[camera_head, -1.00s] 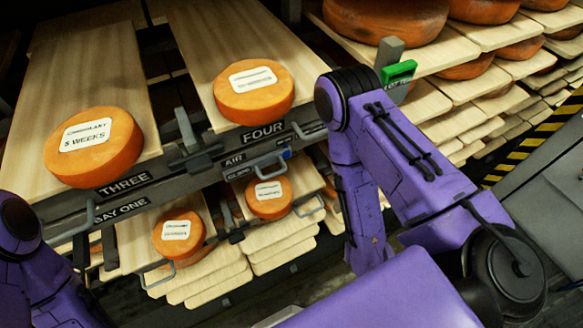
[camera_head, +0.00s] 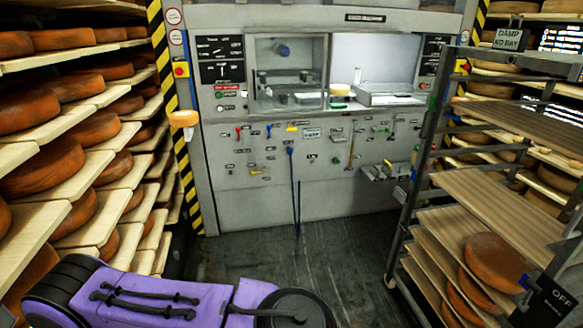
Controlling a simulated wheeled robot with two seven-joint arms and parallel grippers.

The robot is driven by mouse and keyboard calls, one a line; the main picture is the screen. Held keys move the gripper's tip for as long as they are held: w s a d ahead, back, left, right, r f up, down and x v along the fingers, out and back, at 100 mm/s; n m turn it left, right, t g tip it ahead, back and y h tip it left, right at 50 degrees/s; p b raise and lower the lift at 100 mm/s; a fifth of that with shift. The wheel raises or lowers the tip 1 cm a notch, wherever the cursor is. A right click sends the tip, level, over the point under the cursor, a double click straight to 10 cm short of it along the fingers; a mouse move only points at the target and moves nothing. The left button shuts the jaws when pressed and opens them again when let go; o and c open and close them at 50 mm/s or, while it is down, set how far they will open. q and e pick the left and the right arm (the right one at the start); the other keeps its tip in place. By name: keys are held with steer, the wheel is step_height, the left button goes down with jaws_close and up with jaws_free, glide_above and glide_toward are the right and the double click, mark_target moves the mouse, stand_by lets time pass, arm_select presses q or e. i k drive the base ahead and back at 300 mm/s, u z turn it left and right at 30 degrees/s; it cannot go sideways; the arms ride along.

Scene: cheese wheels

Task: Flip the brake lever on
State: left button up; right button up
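A wheeled rack (camera_head: 408,190) with wooden shelves stands at the right. At its near lower corner, a black plate (camera_head: 562,296) reads "OFF", with smaller text I cannot read. A purple arm link of mine crosses the bottom left. Neither of my grippers is in view.
A grey machine wall (camera_head: 250,206) with small levers and switches stands ahead. Shelves of cheese wheels (camera_head: 45,170) line the left. Orange wheels (camera_head: 497,262) lie on the rack's lower shelves. The dark floor (camera_head: 290,240) between is clear.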

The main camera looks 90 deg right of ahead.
mark_target(522, 305)
steer(key=z, duration=4.1)
steer(key=k, duration=0.25)
